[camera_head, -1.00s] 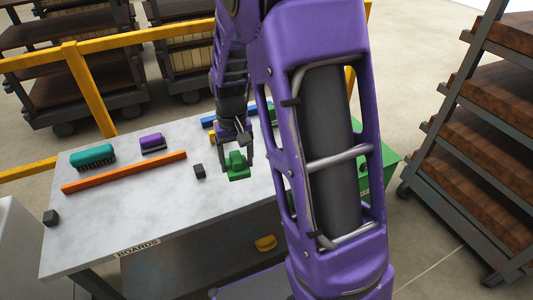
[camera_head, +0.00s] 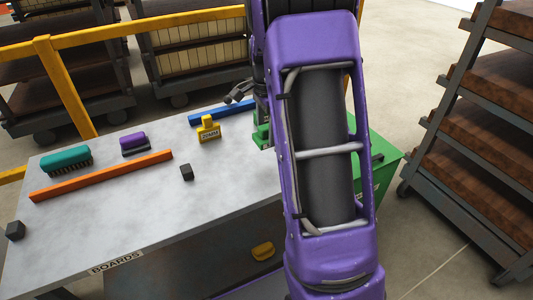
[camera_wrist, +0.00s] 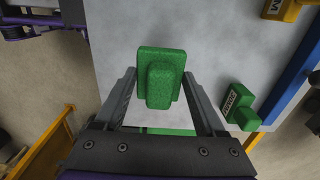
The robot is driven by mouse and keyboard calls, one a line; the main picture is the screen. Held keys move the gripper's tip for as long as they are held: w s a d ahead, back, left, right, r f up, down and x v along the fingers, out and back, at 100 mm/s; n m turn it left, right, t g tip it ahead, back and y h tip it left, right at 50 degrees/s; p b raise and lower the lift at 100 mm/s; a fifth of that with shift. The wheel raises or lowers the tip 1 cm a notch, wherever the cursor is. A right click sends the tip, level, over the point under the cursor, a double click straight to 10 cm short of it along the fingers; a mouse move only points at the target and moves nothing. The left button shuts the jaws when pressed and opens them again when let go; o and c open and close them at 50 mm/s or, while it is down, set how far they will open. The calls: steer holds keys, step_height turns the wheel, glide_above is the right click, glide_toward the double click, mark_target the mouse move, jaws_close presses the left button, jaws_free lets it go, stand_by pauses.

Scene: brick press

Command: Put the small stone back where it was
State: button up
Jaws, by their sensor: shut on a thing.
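My gripper (camera_wrist: 159,75) is shut on a green grainy block with a raised grip (camera_wrist: 160,85), held over the grey table top (camera_wrist: 120,45). In the head view my arm hides most of the gripper. A second green block with a white label (camera_wrist: 237,100) stands right of the gripper in the wrist view. A green piece (camera_head: 262,136) shows beside my arm in the head view; I cannot tell which block it is. Small dark cubes lie on the table, one near the middle (camera_head: 187,173) and one at the left edge (camera_head: 15,231). Nothing is marked as the small stone.
An orange bar (camera_head: 105,176), a teal brush (camera_head: 66,158), a purple brush (camera_head: 134,143), a yellow labelled block (camera_head: 208,130) and a blue bar (camera_head: 220,111) lie on the table. A green cabinet (camera_head: 385,150) adjoins at right. The front middle is clear.

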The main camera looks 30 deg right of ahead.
steer(key=shift+f+b, duration=0.5)
steer(key=shift+f, duration=2.7)
steer(key=shift+f, duration=0.1)
steer(key=shift+f, duration=0.1)
steer(key=o, duration=1.3)
step_height(320, 180, up, 12)
steer(key=shift+r+p, duration=0.2)
steer(key=shift+p, duration=0.85)
